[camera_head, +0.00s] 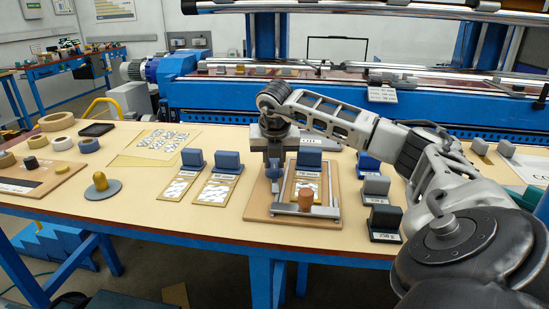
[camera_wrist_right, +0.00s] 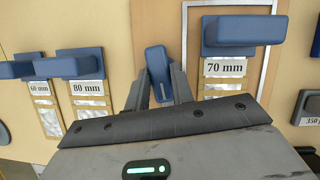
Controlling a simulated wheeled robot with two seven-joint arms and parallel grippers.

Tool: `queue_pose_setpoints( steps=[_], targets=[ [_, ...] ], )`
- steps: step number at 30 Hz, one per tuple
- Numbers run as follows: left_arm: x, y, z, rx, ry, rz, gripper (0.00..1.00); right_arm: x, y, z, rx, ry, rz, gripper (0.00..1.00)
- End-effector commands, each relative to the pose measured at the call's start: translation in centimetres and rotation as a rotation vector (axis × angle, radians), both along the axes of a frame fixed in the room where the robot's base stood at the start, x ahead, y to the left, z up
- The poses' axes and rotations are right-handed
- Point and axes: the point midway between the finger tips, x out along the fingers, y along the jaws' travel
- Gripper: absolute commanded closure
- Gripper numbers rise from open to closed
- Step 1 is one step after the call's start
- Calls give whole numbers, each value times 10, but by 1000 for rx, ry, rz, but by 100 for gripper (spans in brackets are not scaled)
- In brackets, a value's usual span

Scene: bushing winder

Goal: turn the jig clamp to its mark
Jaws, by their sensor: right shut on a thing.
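The jig is a wooden board (camera_head: 257,207) with a metal frame at the middle of the table, and a copper-coloured cylinder (camera_head: 306,198) stands at its front. My right gripper (camera_head: 273,168) is over the left side of the jig, pointing down. In the right wrist view it is shut on a narrow blue handle (camera_wrist_right: 157,62), which looks like the jig clamp. The handle stands slightly tilted between the fingers. My left gripper is not in view.
A blue block labelled 70 mm (camera_wrist_right: 238,33) is close right of the fingers, on the jig. Blue-topped plates labelled 80 mm (camera_wrist_right: 76,66) and 60 mm (camera_wrist_right: 15,69) lie left. Grey and dark blocks (camera_head: 385,221) stand right of the jig. The table's front middle (camera_head: 180,225) is clear.

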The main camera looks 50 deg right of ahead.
Motion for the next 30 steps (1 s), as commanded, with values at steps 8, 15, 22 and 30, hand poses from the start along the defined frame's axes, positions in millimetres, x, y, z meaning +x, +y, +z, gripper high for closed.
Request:
queue_pose_setpoints(
  steps=[8,15,22,30],
  targets=[
    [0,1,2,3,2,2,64,1,0,2,2,-4,-142,100],
    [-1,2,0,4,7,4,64,1,0,2,1,-4,-191,100],
    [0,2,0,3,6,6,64,1,0,2,1,-5,-202,100],
    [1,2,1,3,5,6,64,1,0,2,1,-5,-202,60]
  ],
)
